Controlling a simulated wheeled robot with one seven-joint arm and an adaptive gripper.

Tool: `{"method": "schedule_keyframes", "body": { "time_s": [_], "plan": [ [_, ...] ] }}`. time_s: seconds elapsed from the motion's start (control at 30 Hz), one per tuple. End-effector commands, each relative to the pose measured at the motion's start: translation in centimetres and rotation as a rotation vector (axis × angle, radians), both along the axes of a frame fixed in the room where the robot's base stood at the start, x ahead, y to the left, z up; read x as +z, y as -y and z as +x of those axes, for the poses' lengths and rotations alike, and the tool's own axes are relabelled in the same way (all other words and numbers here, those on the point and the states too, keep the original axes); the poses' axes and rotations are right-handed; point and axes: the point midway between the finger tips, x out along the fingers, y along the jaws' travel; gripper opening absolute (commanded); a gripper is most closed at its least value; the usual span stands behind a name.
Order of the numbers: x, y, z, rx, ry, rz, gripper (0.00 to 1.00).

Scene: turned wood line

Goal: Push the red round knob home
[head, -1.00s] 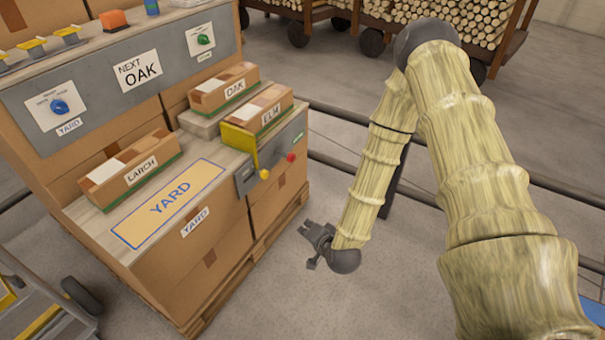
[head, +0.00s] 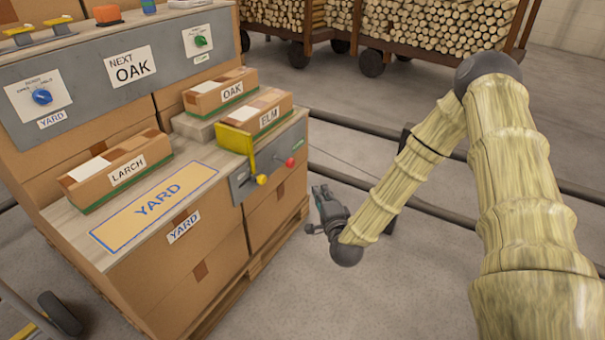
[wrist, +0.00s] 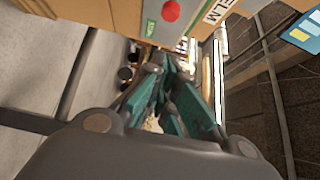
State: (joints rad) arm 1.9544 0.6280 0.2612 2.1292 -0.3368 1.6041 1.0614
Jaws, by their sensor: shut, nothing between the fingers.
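The red round knob (head: 290,162) sticks out from the grey panel (head: 262,166) on the right side of the box stack, below the ELM box. It also shows in the wrist view as a red disc (wrist: 171,11) near the top edge, beside a green label. A yellow knob (head: 262,180) on a lever sits to its left on the same panel. My gripper (head: 322,192) is shut and empty, apart from the panel, to the right of and lower than the red knob in the head view. In the wrist view my gripper's fingers (wrist: 175,75) meet ahead, below the knob.
Boxes marked LARCH (head: 116,170), OAK (head: 220,92) and ELM (head: 255,113) stand on the stack beside the YARD plate (head: 155,205). A dark rail (head: 350,178) runs behind my gripper. Log carts (head: 420,30) stand at the back.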

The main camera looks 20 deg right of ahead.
Motion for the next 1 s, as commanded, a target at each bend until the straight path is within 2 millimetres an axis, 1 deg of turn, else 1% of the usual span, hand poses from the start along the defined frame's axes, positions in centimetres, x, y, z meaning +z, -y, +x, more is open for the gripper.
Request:
{"method": "schedule_keyframes", "body": {
  "time_s": [0.3,0.47,0.57,1.0],
  "plan": [
    [0.0,0.0,0.1,0.001,0.0,-0.001,0.0],
    [-0.1,0.1,1.2,0.0,0.002,-0.001,0.0],
    [-0.1,0.2,2.6,0.002,0.001,-0.001,0.0],
    [-0.2,1.1,9.8,0.001,0.002,-0.002,0.0]
  ]
}}
